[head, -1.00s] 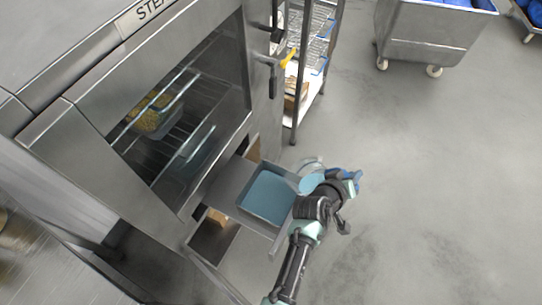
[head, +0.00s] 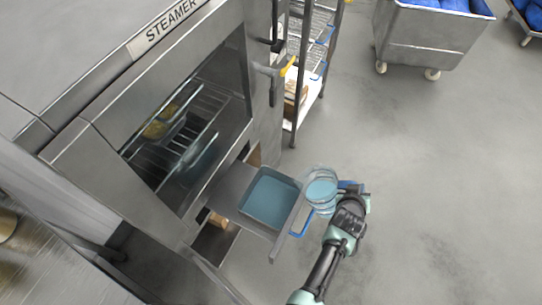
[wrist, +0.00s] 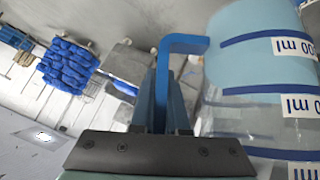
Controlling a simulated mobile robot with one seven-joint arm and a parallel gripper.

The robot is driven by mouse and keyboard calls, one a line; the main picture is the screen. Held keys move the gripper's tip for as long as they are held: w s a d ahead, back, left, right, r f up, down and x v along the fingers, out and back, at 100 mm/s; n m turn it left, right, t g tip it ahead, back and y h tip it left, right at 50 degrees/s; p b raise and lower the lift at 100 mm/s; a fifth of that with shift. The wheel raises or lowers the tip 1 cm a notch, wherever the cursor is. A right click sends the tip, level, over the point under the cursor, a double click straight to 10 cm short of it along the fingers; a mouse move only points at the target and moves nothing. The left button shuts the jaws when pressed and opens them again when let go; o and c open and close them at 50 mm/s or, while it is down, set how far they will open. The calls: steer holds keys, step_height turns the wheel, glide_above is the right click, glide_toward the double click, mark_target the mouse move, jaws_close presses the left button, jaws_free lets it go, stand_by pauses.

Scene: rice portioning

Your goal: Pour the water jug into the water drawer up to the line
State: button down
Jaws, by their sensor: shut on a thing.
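The clear water jug (head: 321,203) with light-blue water in it stands close to upright in the air, just right of the drawer. In the wrist view the jug (wrist: 240,115) shows blue marking bands with ml labels. My gripper (head: 350,190) is shut on the jug's blue handle, which the fingers (wrist: 163,105) grip in the wrist view. The water drawer (head: 291,221) is pulled out of the steamer and holds blue water over its floor. I cannot make out the fill line in the drawer.
The steamer (head: 75,150) fills the left, with pans on the rack behind its opening. A blue handle (head: 301,224) juts from the drawer front. A wire shelf (head: 296,120) stands behind, and a wheeled bin (head: 430,40) at the back. The floor to the right is clear.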

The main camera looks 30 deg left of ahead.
steer(key=shift+w+d+f+m+g+y+b, duration=0.15)
steer(key=shift+d+f+m+g+y+b, duration=0.25)
steer(key=shift+y+b, duration=0.6)
steer(key=shift+w+d+f+m+g+y+b, duration=0.2)
steer(key=shift+d+m+y+b, duration=0.25)
steer(key=shift+b, duration=0.95)
steer(key=shift+s+f, duration=0.1)
steer(key=shift+s, duration=0.05)
